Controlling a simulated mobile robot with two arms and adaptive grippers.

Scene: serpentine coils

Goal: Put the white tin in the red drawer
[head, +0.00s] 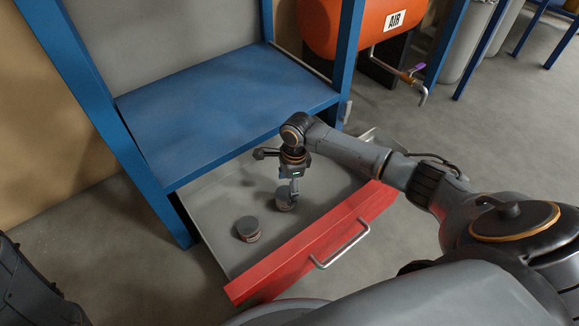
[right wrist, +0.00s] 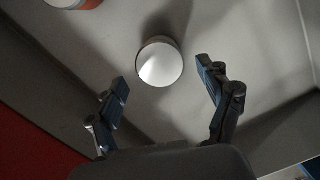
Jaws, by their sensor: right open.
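The red drawer (head: 318,247) is pulled out from under the blue bench, and its grey floor shows. A short tin with a pale round top, the white tin (right wrist: 160,64), stands upright on that floor. In the head view this tin (head: 285,202) looks greyish and is partly covered by a finger. My right gripper (head: 280,178) is over the drawer, close to this tin. In the right wrist view its fingers are spread, with the tin beyond the tips and nothing held. My left gripper is not in view.
A second tin (head: 248,230) stands in the drawer, nearer its left front; its orange-red side shows in the right wrist view (right wrist: 90,3). The blue bench top (head: 230,105) overhangs the drawer's back. An orange air tank (head: 345,25) stands behind.

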